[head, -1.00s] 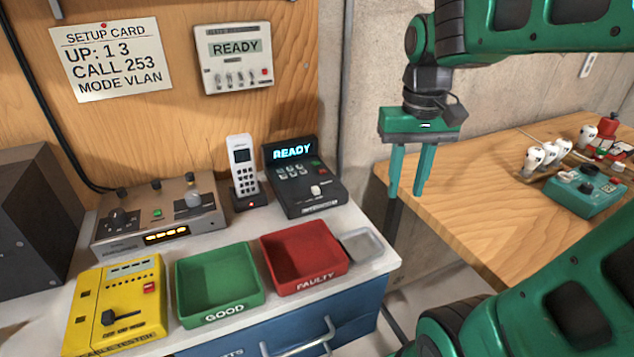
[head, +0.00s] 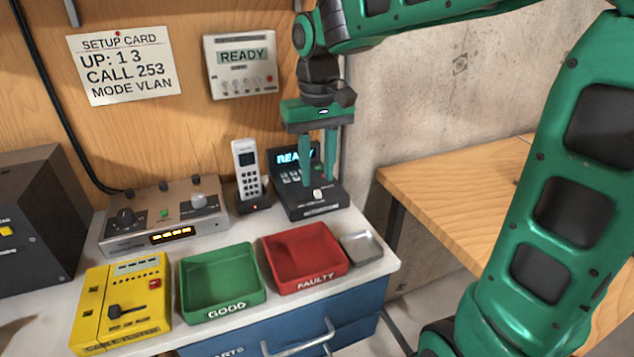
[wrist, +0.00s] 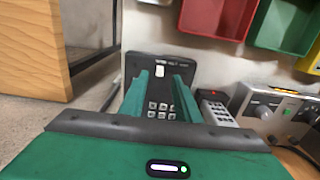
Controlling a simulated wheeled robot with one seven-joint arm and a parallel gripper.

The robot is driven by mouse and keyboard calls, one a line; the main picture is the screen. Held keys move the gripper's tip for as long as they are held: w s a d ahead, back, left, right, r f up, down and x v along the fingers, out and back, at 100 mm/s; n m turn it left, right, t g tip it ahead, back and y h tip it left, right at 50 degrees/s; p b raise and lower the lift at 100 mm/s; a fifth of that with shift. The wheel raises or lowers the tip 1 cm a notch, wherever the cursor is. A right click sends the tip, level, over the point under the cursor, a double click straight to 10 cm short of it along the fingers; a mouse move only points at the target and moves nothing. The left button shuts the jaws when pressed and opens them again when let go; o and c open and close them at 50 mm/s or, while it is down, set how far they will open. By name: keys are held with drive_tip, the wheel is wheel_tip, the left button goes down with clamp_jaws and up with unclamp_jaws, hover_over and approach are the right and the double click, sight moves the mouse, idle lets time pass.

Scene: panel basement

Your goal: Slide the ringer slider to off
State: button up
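A black desk phone (head: 330,203) with a lit READY screen stands at the back right of the white bench. A small white slider knob (head: 318,194), which I take for the ringer slider, sits on its front part; its labels are too small to read. My gripper (head: 318,184) hangs over the phone, fingers down and apart, with nothing between them, and hides part of the keys and screen. In the wrist view the fingers (wrist: 162,78) are spread across the phone (wrist: 143,62), and the white knob (wrist: 160,72) shows between their tips. I cannot tell whether they touch it.
A white cordless handset (head: 247,170) stands close left of the phone. A grey console (head: 125,238) and yellow tester (head: 100,308) are further left.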

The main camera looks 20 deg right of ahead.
sight(318, 191)
drive_tip(key=shift+f, duration=1.8)
clamp_jaws()
